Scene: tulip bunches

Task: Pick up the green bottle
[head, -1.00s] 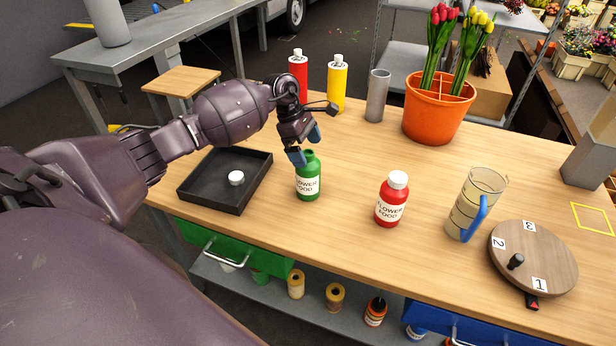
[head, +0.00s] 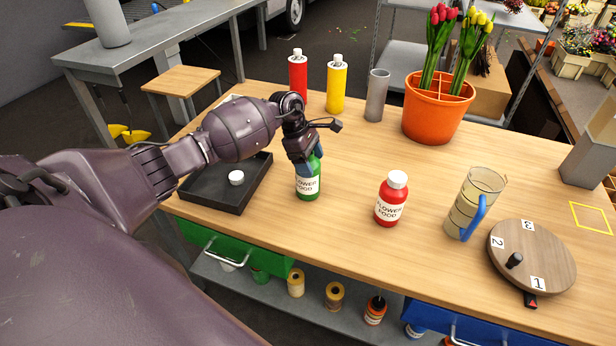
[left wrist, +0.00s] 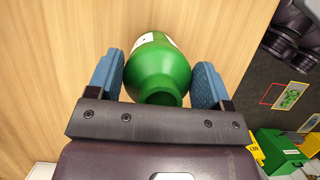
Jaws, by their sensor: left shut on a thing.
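The green bottle (head: 308,188) stands upright on the wooden table, with a white "FLOWER FOOD" label and no cap on it. My left gripper (head: 308,163) is down at its neck and shut on it. In the left wrist view the green bottle (left wrist: 160,70) lies between the two blue fingers of my left gripper (left wrist: 157,80). Part of the neck and shoulder is hidden by the fingers in the head view. My right gripper is not in view.
A black tray (head: 212,203) with a white cap (head: 236,177) is left of the bottle. A red capped bottle (head: 391,200), a measuring jug (head: 466,212) and a round numbered board (head: 545,255) stand to the right. An orange pot (head: 433,115) with tulips is behind.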

